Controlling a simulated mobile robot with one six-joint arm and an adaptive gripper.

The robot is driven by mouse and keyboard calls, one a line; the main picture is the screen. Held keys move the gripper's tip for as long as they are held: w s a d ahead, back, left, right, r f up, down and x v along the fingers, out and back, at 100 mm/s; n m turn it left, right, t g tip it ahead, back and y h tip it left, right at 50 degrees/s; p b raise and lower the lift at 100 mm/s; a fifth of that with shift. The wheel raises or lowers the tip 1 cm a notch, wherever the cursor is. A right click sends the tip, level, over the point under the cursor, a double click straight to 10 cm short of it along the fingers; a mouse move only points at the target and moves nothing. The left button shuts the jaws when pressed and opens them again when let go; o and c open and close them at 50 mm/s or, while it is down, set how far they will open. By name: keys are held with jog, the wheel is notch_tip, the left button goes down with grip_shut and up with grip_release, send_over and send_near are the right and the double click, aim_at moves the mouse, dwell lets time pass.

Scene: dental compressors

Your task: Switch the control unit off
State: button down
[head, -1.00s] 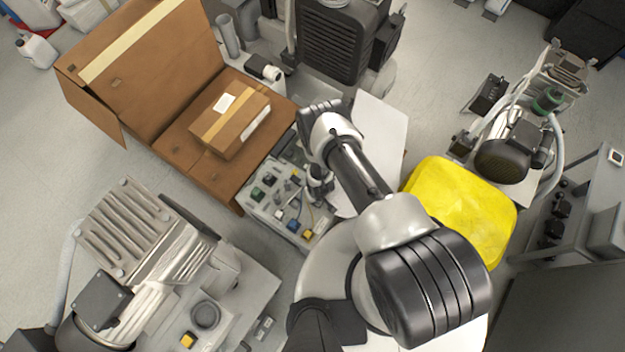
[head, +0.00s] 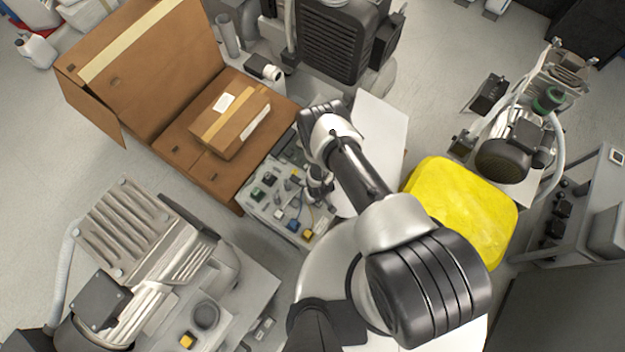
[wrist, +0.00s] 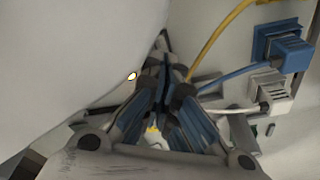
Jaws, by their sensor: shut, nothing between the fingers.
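The control unit (head: 276,208) is a light grey panel below the cardboard box in the head view. It carries several dark, blue and yellow connectors and small switches. My arm reaches over its right side, and my gripper (head: 318,184) is at the panel's right edge, partly hidden by my own wrist. In the wrist view my gripper (wrist: 163,92) is shut and empty, its fingertips together. A blue connector (wrist: 278,46) and a white connector (wrist: 268,92) with cables are to its right. Which switch the fingertips face, and whether they touch it, I cannot tell.
An open cardboard carton (head: 150,75) with a smaller taped box (head: 229,122) is close behind the unit. A yellow cushion-like block (head: 460,208) lies to the right. A finned compressor (head: 135,235) stands at lower left. Bare floor shows at far left.

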notch_tip(320, 180, up, 7)
jog(key=p, duration=0.5)
dwell(0.4)
dwell(0.4)
